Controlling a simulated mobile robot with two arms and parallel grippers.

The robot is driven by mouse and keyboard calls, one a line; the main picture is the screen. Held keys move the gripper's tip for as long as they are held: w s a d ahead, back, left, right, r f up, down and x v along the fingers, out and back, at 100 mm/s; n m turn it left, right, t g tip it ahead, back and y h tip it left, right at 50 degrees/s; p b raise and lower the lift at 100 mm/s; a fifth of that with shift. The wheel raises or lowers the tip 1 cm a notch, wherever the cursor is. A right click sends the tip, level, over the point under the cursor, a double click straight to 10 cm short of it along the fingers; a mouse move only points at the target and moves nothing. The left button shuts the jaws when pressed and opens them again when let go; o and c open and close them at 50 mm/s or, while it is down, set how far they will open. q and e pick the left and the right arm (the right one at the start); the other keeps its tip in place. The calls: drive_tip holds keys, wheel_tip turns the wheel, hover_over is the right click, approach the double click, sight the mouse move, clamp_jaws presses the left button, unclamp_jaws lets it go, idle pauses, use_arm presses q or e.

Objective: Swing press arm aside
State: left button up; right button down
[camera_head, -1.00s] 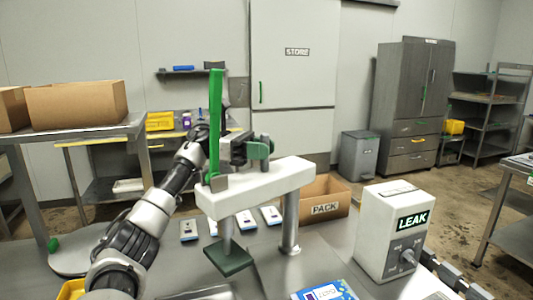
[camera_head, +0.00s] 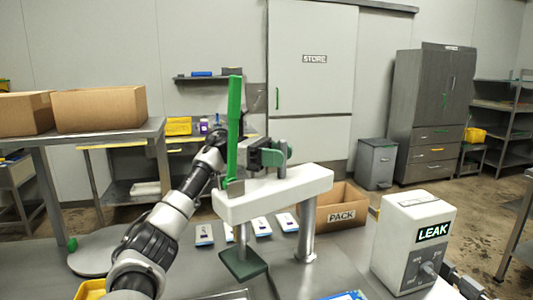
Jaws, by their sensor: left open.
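The press arm is a white horizontal beam (camera_head: 273,197) on a grey post (camera_head: 306,232), with a dark green square press plate (camera_head: 243,264) hanging below its left end. A tall green lever (camera_head: 234,130) stands upright at that left end. My left gripper (camera_head: 268,155) is open just behind and above the beam, to the right of the green lever. My right gripper is not in view; part of my right arm seems to show at the bottom right.
A white LEAK box (camera_head: 413,240) with a dial stands to the right on the bench. A cardboard PACK box (camera_head: 341,206) is behind the post. Several small pouches (camera_head: 261,227) lie behind the beam. A blue packet (camera_head: 346,295) lies at the front edge of view.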

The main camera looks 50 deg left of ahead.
use_arm(q)
drive_tip(key=v, duration=1)
drive_tip(key=shift+r, duration=0.1)
